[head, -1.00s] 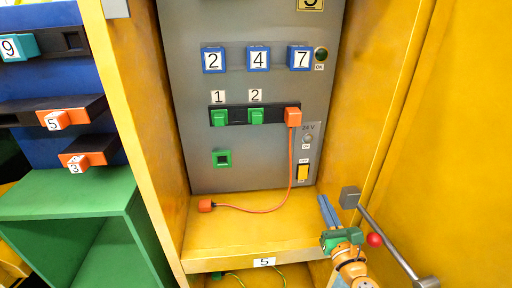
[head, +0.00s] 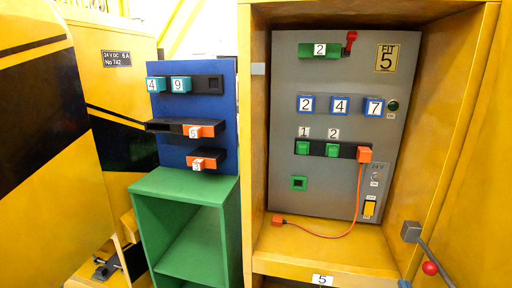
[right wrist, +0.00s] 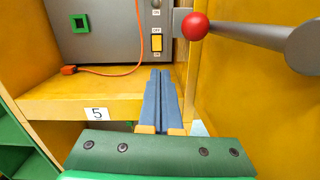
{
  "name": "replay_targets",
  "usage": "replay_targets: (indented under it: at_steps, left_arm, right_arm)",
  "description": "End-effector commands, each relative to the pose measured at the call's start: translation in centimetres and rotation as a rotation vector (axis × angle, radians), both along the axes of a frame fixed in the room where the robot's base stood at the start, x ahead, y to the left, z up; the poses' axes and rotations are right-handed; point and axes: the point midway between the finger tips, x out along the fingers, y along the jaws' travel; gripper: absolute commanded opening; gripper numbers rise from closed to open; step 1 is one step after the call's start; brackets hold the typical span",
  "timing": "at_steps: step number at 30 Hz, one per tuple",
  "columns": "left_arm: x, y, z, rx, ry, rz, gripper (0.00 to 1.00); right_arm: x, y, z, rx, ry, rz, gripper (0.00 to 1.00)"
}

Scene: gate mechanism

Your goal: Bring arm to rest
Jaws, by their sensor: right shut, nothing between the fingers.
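My right gripper (right wrist: 160,73) shows in the right wrist view with its two long blue fingers together and nothing between them. The fingers point toward the lower part of the grey panel (right wrist: 115,25), in front of the yellow shelf (right wrist: 60,100). In the head view only a small bit of it may show at the bottom edge; the rest of the right arm is out of the picture. My left gripper is not in view.
A grey lever with a red ball (head: 430,268) stands at the right of the open yellow cabinet (head: 256,150); in the right wrist view the ball (right wrist: 195,26) is close to the fingers. An orange cable (head: 350,215) hangs from the panel onto the shelf. A green stand (head: 180,185) is at left.

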Motion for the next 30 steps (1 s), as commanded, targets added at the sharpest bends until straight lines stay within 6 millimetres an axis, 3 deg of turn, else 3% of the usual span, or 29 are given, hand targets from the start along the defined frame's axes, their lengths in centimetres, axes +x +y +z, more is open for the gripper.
replay_targets:
  at_steps: [8,11,17,20,24,27,30]
  left_arm:
    - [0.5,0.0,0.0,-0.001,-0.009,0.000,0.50]
    - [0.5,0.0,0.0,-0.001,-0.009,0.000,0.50]
    - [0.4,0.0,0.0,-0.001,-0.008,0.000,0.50]
    - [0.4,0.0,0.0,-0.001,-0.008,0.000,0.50]
    - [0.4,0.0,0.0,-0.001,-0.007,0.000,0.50]
    - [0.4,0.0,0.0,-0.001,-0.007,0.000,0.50]
    - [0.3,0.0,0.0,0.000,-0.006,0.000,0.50]
  right_arm:
    - [-0.8,-0.7,-6.5,0.280,0.098,-0.046,0.00]
    - [-1.6,-0.8,-10.0,0.437,0.146,-0.085,0.00]
    - [-5.3,-0.2,-19.5,0.870,0.257,-0.247,0.00]
    - [-8.8,1.1,-25.4,1.151,0.310,-0.401,0.00]
    - [-16.6,4.8,-34.0,1.601,0.341,-0.762,0.00]
    - [-22.5,7.8,-38.1,1.842,0.304,-1.060,0.00]
    - [-27.8,10.6,-40.7,2.002,0.226,-1.351,0.00]
